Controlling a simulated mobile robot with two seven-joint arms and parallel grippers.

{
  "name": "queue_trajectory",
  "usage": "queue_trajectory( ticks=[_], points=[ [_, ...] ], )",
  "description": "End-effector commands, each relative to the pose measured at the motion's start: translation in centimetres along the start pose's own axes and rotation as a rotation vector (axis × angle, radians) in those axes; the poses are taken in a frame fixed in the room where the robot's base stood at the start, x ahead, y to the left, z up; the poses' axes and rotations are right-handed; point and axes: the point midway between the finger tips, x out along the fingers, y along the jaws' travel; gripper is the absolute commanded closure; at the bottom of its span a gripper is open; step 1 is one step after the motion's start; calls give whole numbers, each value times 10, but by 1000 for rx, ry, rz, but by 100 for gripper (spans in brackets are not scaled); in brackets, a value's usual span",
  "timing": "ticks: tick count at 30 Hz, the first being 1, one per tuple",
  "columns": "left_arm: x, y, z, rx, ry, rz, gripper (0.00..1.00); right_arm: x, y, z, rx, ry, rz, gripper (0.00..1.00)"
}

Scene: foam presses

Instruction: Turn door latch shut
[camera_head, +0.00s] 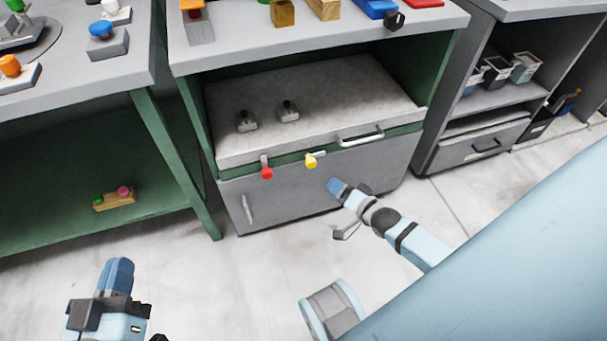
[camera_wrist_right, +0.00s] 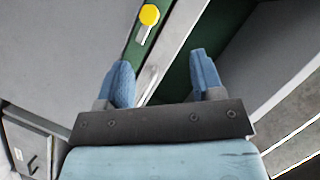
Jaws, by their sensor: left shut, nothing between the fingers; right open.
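A yellow latch knob (camera_head: 311,161) and a red latch knob (camera_head: 267,173) sit on the green strip above the grey door panel (camera_head: 300,195). The yellow one's pale lever points right; the red one's lever points up. In the right wrist view the yellow knob (camera_wrist_right: 148,15) shows at the top, beyond the fingers. My right gripper (camera_head: 336,186) is in front of the panel, below and right of the yellow knob, not visibly touching it. Its fingers (camera_wrist_right: 163,78) are apart and empty. My left gripper (camera_head: 117,275) is shut and empty at lower left, far from the latches.
A pale slab with a silver bar handle (camera_head: 362,137) lies above the panel, carrying two small grey blocks. The panel has an upright handle (camera_head: 247,208) at its left. A green-framed bench (camera_head: 150,125) stands left, an open grey cabinet (camera_head: 440,140) right. The floor in front is clear.

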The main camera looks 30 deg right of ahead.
Motion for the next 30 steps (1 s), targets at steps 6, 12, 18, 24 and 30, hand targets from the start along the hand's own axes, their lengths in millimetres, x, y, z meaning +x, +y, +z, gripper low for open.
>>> queue_trajectory(
  ticks=[6, 12, 18, 24, 30],
  points=[
    [-2, 3, 10, -11, 36, 26, 100, 15, 26, 1, 73, 26, -17, 39],
    [-1, 2, 21, -11, 1, 30, 100, 37, 26, -1, 78, 29, -20, 39],
    [-1, -2, 48, -12, -81, 40, 100, 80, 27, -1, 77, 29, -21, 39],
    [1, -7, 61, 28, -110, 48, 100, 120, 26, -2, 77, 28, -19, 39],
    [5, -13, 58, 93, -77, 50, 100, 144, 24, -4, 75, 28, -18, 39]
  ],
)
